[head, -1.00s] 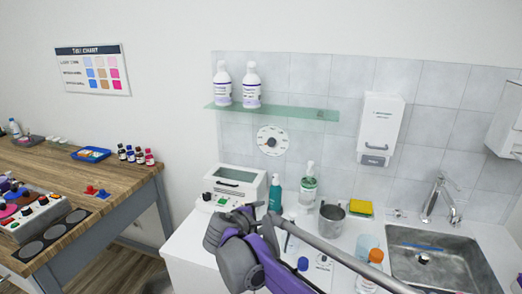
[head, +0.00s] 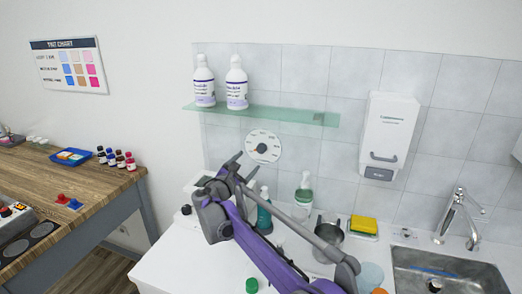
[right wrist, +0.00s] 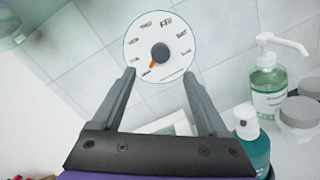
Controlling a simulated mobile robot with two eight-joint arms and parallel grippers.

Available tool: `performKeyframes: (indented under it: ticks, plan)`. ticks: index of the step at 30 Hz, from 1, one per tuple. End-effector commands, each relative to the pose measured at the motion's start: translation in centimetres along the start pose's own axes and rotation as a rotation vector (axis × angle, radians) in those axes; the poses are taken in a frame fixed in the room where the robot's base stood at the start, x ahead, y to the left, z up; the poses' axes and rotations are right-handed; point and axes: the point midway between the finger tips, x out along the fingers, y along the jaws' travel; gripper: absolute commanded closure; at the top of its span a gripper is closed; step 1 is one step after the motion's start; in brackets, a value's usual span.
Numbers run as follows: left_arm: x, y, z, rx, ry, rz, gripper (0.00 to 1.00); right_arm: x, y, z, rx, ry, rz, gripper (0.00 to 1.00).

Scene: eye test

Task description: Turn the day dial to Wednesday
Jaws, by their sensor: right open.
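The day dial (head: 263,146) is a round white disc on the tiled wall below the glass shelf. In the right wrist view the dial (right wrist: 175,66) has a dark round knob (right wrist: 160,51) with an orange pointer. The pointer aims to the lower left, at a small label too blurred to read surely. Other day labels run around the rim. My right gripper (head: 246,165) is open and empty, in front of and just below the dial. In the right wrist view its fingertips (right wrist: 158,74) are spread either side of the dial's lower part, apart from the knob. My left gripper is out of view.
The glass shelf (head: 285,116) with two white bottles juts out above the dial. A sink (head: 447,275) is at the right.

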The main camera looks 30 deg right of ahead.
Motion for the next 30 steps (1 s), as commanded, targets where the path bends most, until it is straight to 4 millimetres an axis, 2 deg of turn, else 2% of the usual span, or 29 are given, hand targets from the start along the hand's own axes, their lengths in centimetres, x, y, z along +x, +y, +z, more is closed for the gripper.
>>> performKeyframes:
  ticks: [9,15,21,28,29,30]
  plan:
    - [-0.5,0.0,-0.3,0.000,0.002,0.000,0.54,5.9,-0.1,0.1,0.001,-0.001,-0.003,0.24]
    - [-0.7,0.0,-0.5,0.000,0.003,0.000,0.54,8.8,0.0,0.1,0.001,0.000,-0.001,0.24]
    - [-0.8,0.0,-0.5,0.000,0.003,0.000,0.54,9.9,-0.1,0.0,0.002,0.000,-0.001,0.24]
    - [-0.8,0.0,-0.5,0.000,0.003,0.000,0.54,10.0,-0.1,0.0,0.002,0.001,-0.001,0.24]
    - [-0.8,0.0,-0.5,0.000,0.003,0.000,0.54,10.0,-0.1,0.0,0.002,0.001,-0.001,0.26]
    - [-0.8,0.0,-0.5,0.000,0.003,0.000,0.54,9.9,-0.1,0.0,0.002,0.001,-0.001,0.33]
